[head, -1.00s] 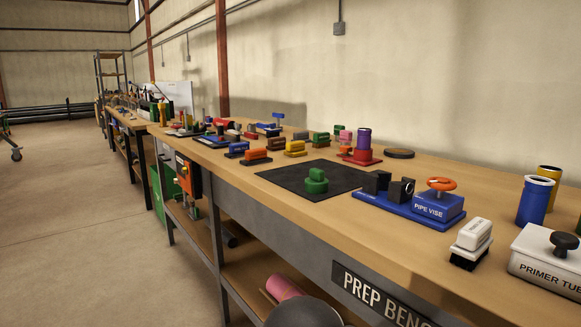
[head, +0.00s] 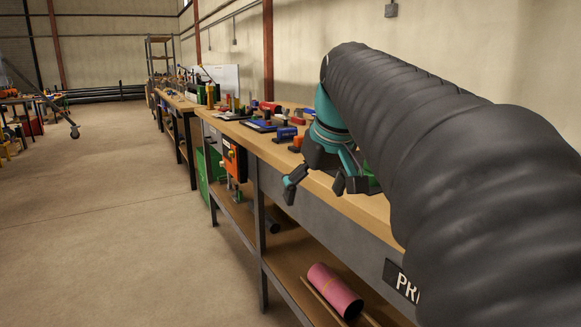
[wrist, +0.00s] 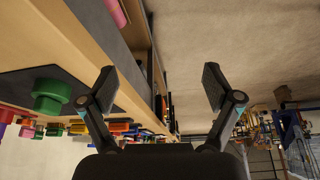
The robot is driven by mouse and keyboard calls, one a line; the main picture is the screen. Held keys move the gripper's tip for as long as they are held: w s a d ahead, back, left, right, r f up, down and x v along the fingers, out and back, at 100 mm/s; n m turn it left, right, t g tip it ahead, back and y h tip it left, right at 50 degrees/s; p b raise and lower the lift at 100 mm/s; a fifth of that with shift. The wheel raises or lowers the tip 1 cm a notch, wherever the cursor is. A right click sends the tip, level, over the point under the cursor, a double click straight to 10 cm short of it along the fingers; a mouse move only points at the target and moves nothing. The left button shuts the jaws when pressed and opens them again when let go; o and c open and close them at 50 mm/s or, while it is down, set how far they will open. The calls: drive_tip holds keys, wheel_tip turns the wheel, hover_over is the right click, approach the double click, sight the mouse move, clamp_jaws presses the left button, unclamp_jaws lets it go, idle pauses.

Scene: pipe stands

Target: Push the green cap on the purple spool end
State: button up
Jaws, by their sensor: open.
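The green cap (wrist: 50,95) stands on a dark mat (wrist: 18,88) on the bench, at the left of the wrist view, which looks upside down. What looks like the purple spool end (wrist: 6,116) is cut off at the left edge, by a red base. My gripper (wrist: 158,82) is open and empty, and the cap lies outside its fingers, to the left. In the head view my gripper (head: 317,187) hangs by the bench's front edge. My arm hides the spool there and most of the mat area; only a sliver of green shows behind the fingers.
The wooden bench (head: 262,147) carries several coloured blocks, among them a blue one (head: 287,133), beyond my gripper. A pink roll (head: 335,290) lies on the lower shelf. The floor (head: 130,220) to the left is clear.

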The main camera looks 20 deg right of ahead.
drive_tip(key=w+d+r, duration=0.2)
drive_tip(key=d+r, duration=0.3)
drive_tip(key=d, duration=0.5)
drive_tip(key=w+d+r, duration=0.1)
drive_tip(key=d+r, duration=0.5)
drive_tip(key=d, duration=0.4)
drive_tip(key=shift+n, duration=0.4)
drive_tip(key=b+x, duration=0.1)
drive_tip(key=x, duration=1.2)
drive_tip(key=shift+a+f, duration=0.1)
drive_tip(key=shift+f, duration=0.35)
drive_tip(key=c, duration=1)
